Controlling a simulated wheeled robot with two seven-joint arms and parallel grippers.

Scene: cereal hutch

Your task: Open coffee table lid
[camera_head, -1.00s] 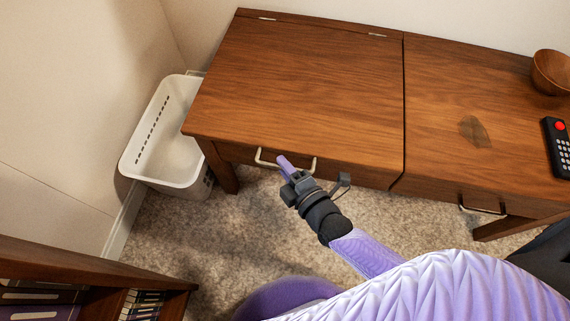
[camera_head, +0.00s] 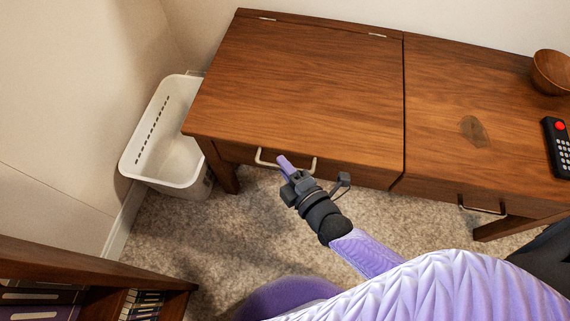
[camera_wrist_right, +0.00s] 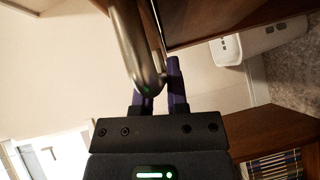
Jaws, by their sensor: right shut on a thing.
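The coffee table has a brown wooden left lid (camera_head: 300,85), which lies flat and closed, with hinges along its back edge. A pale metal handle (camera_head: 265,160) sits on the front face below this lid. My right gripper (camera_head: 284,165) is at the handle, and its fingers are shut on it. In the right wrist view the metal handle (camera_wrist_right: 128,45) runs between the purple fingers (camera_wrist_right: 160,90). My left gripper is not in view.
The right half of the table holds a remote (camera_head: 558,148) and a wooden bowl (camera_head: 552,70), and has its own handle (camera_head: 482,208). A white basket (camera_head: 165,135) stands close to the table's left side. A bookshelf (camera_head: 90,265) is at lower left. Carpet lies between.

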